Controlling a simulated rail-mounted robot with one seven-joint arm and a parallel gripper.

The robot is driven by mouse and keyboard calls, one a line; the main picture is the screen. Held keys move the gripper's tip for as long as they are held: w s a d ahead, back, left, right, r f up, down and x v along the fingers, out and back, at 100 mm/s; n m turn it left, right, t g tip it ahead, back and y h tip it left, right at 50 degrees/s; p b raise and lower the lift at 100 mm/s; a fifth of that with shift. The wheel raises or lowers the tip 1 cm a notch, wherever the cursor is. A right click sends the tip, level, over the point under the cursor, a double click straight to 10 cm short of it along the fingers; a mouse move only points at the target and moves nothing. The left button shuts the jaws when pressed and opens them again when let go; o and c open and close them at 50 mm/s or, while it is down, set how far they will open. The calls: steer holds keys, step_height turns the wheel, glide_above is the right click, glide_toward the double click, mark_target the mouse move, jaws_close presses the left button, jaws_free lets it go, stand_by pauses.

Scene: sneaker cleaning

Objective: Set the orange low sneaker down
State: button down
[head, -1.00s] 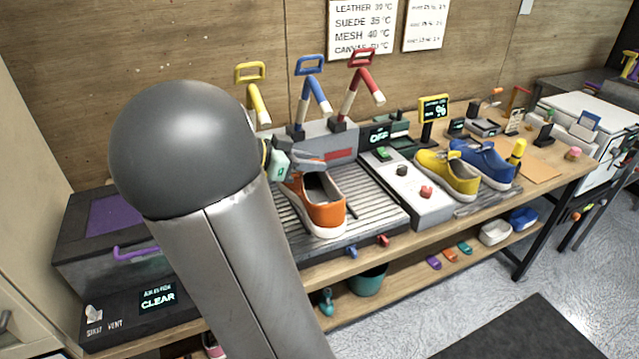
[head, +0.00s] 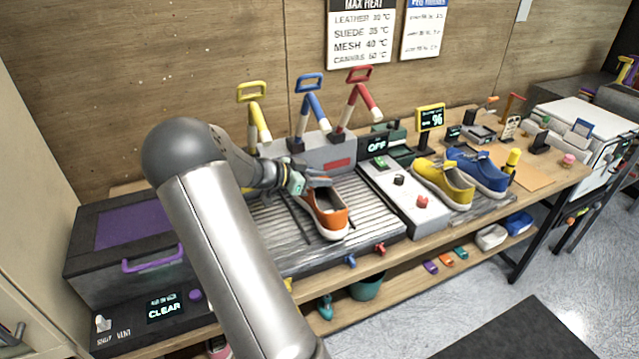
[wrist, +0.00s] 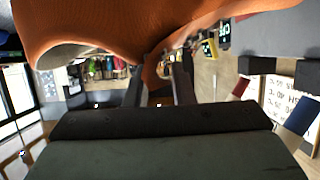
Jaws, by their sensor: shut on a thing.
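The orange low sneaker (head: 329,221) is at the ribbed metal rack (head: 375,217) in the middle of the bench, with its white sole down and its toe toward the front right. My gripper (head: 312,183) is shut on the sneaker's rear, coming in from the left. In the wrist view the orange upper (wrist: 85,28) fills the top, with the finger pads of my gripper (wrist: 160,85) against it. Whether the sole touches the ribs I cannot tell.
A control strip with knobs (head: 400,181) borders the rack on the right. A yellow shoe (head: 440,183) and a blue shoe (head: 478,172) stand beyond it. Yellow, blue and red-handled levers (head: 361,105) rise behind. A black box with purple lid panel (head: 130,228) is left.

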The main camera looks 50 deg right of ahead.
step_height(320, 180, down, 3)
steer(key=shift+r+b, duration=0.2)
steer(key=shift+b, duration=0.5)
steer(key=shift+r, duration=0.1)
steer(key=c, duration=1.2)
jaws_free()
steer(key=shift+c, duration=0.2)
steer(key=shift+r+p, duration=0.1)
steer(key=shift+p, duration=0.75)
steer(key=b+v, duration=0.3)
steer(key=v, duration=0.3)
steer(key=shift+w+f, duration=0.2)
steer(key=shift+f, duration=0.05)
steer(key=o, duration=0.4)
steer(key=shift+w+a+r, duration=0.1)
steer(key=shift+a+r, duration=0.1)
steer(key=shift+a, duration=0.25)
steer(key=o, duration=0.8)
steer(key=shift+a+r, duration=0.15)
